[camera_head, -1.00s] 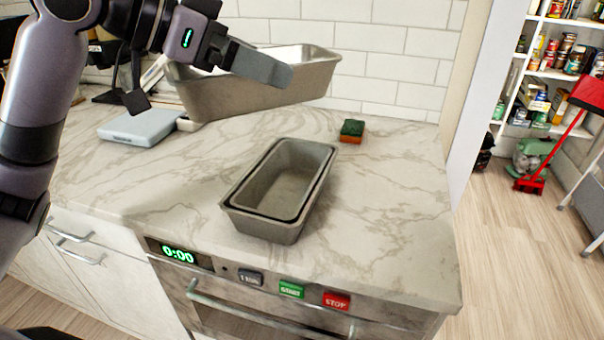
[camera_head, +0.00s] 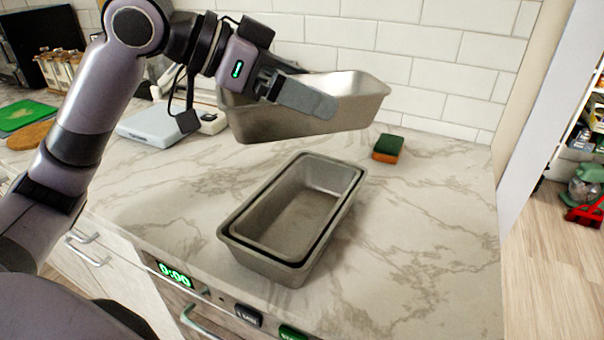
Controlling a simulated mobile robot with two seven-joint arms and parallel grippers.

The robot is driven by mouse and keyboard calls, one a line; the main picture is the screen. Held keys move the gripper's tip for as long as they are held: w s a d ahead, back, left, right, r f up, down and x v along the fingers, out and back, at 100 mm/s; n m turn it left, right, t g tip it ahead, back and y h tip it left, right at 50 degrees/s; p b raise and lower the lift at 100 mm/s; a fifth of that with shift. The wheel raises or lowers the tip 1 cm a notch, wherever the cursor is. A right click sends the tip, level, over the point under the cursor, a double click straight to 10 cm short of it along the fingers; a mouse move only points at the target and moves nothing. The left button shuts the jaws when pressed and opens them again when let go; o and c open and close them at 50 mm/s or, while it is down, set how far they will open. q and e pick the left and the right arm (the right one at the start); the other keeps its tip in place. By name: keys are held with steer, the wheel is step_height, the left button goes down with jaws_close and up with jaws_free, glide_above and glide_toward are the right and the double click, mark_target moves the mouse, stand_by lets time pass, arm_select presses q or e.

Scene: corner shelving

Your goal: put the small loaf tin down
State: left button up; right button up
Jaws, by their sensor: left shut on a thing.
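The small loaf tin (camera_head: 268,126), plain grey metal, hangs in the air above the back of the marble counter, slightly tilted. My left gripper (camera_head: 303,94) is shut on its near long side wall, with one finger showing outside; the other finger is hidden. Two more grey loaf tins stand on the counter in front of and below the held tin, one nested inside the other: an outer tin (camera_head: 268,268) and an inner tin (camera_head: 300,218). The inner tin looks empty. My right gripper is not in view.
A green and orange sponge (camera_head: 388,148) lies right of the held tin near the tiled wall. A pale flat scale-like item (camera_head: 150,125) lies to the left. The counter (camera_head: 425,240) is bare right of the nested tins and to their left.

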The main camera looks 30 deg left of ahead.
arm_select(q)
step_height(320, 180, down, 12)
steer(key=b, duration=0.3)
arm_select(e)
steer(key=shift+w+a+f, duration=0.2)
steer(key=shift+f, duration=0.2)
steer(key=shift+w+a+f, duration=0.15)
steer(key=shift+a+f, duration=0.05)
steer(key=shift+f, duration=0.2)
arm_select(q)
steer(key=o, duration=0.8)
steer(key=shift+f, duration=0.1)
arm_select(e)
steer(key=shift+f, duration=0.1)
arm_select(q)
steer(key=b+v, duration=0.2)
steer(key=v, duration=1)
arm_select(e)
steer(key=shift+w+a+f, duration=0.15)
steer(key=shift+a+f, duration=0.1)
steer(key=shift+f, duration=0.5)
